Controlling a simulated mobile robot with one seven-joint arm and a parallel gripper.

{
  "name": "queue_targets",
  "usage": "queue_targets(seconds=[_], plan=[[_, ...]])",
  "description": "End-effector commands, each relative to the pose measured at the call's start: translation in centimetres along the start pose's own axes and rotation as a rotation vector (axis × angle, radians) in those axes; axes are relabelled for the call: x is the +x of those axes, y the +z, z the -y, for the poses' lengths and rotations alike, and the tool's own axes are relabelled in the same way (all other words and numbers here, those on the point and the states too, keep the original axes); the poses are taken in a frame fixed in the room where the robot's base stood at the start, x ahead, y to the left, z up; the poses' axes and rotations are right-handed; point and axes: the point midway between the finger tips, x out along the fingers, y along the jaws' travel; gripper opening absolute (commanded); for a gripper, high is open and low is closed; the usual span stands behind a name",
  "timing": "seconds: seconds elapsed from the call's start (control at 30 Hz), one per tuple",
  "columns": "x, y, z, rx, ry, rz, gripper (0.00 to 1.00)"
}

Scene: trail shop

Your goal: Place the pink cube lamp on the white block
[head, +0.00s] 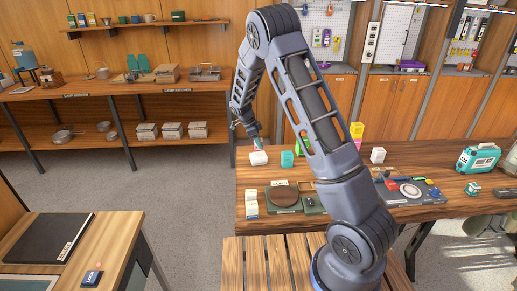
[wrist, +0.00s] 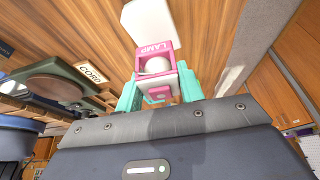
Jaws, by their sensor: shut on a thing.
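The pink cube lamp (wrist: 168,52), labelled LAMP with a pale round globe inside, is between the teal fingertips of my gripper (wrist: 160,92) in the wrist view. My gripper is shut on it. In the head view my gripper (head: 256,142) is at the table's far left part, with only a small pink bit of the lamp showing below it. The white block (head: 258,158) lies on the table just under that pink bit. In the wrist view the white block (wrist: 148,20) shows just beyond the lamp. I cannot tell whether lamp and block touch.
A teal cube (head: 287,159) stands right of the white block. A dark green board with a brown disc (head: 283,195) and white pieces (head: 252,203) lie nearer. A yellow and pink stack (head: 357,131) and another white block (head: 377,155) stand farther right, behind my arm.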

Motion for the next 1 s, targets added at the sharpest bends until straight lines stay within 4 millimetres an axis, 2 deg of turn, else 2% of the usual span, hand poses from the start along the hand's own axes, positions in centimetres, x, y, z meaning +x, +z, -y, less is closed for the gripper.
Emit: queue_targets(seconds=[0.23, 0.67, 0.7, 0.77, 1.0], plan=[[3.0, 1.2, 0.0, -0.001, 0.001, -0.001, 0.14], [3.6, 1.5, -0.1, -0.001, 0.001, -0.001, 0.14], [3.5, 1.5, 0.0, 0.000, 0.001, 0.000, 0.46], [3.5, 1.5, 0.0, 0.000, 0.001, 0.000, 0.57], [3.5, 1.5, 0.0, -0.001, 0.001, 0.000, 0.60]])
